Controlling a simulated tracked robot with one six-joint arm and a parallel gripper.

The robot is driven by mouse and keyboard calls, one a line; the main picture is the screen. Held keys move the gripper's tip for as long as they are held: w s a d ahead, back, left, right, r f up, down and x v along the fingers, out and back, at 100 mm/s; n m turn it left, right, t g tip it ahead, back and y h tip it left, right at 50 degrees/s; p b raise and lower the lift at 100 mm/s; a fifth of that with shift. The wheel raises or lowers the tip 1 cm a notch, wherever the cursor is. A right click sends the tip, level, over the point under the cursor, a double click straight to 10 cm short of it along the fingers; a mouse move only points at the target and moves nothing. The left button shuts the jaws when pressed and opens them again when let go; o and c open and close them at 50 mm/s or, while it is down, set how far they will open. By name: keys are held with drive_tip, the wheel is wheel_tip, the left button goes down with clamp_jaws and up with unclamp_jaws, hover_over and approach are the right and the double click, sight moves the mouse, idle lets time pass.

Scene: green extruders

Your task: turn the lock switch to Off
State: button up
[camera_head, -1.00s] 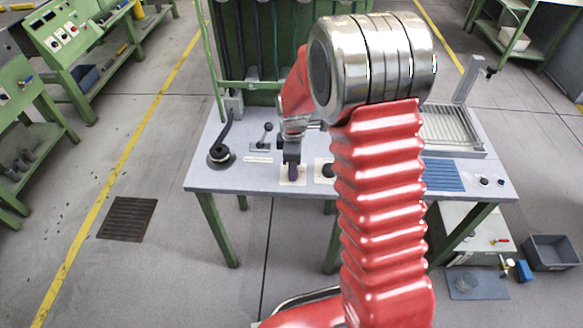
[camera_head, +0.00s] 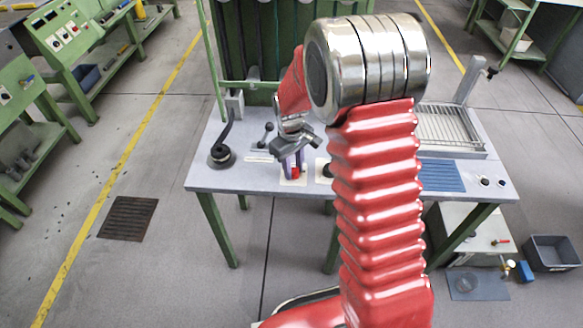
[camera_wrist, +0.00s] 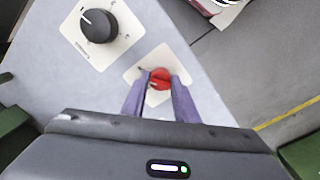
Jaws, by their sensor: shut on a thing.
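The lock switch is a small red knob on a pale square plate at the front of the table, and it shows in the head view (camera_head: 295,172). In the wrist view the red knob (camera_wrist: 160,77) sits between the two purple fingertips. My gripper (camera_wrist: 160,92) is shut on the red knob, one finger at each side. It also shows in the head view (camera_head: 292,165), tilted over the plate. The plate's markings are too small to read, so the knob's setting cannot be told.
A black rotary knob (camera_wrist: 98,27) on its own plate sits beside the switch. A black lever (camera_head: 222,150) and a small ball-ended lever (camera_head: 266,136) stand to the left on the table. A wire rack (camera_head: 448,126) and a blue grille (camera_head: 441,175) lie to the right.

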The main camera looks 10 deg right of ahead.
drive_tip(key=shift+w+r+m, duration=0.1)
drive_tip(key=shift+w+m, duration=0.1)
drive_tip(key=shift+m, duration=0.2)
drive_tip(key=o, duration=1)
drive_tip(key=shift+s, duration=0.1)
wheel_tip(320, 180, up, 14)
drive_tip(key=shift+s+a+f, duration=0.15)
drive_tip(key=shift+a+f, duration=0.05)
drive_tip(key=shift+a, duration=0.2)
idle(0.3)
